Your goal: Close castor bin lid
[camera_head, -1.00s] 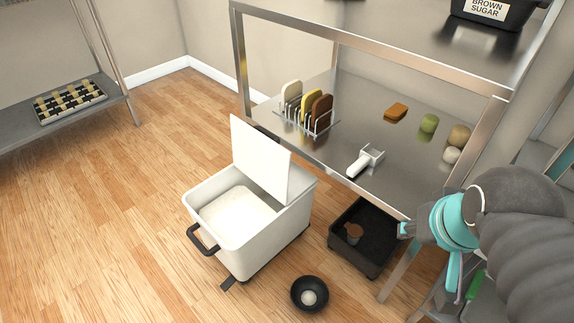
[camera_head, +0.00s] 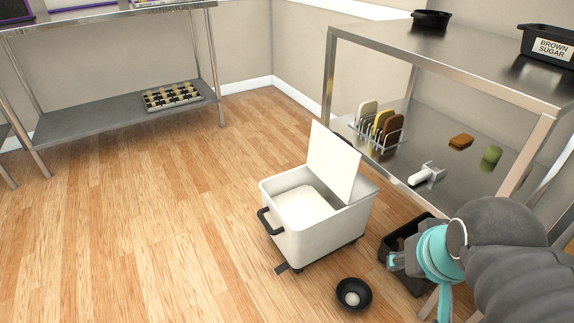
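The white castor bin (camera_head: 325,241) stands on the wooden floor, right of the middle. Its white lid (camera_head: 333,162) is raised and tilted up from the bin's middle. White powder shows through the opening, and a black handle (camera_head: 266,221) is on the near left side. My gripper (camera_head: 393,262) is at the lower right, to the right of the bin and apart from it. Its fingers are small and partly hidden by my arm, so I cannot tell whether they are open or shut.
A black bowl (camera_head: 354,295) with a pale ball is on the floor in front of the bin. A black crate (camera_head: 398,250) is right of it. A steel table (camera_head: 520,78) stands behind the bin. The floor to the left is free.

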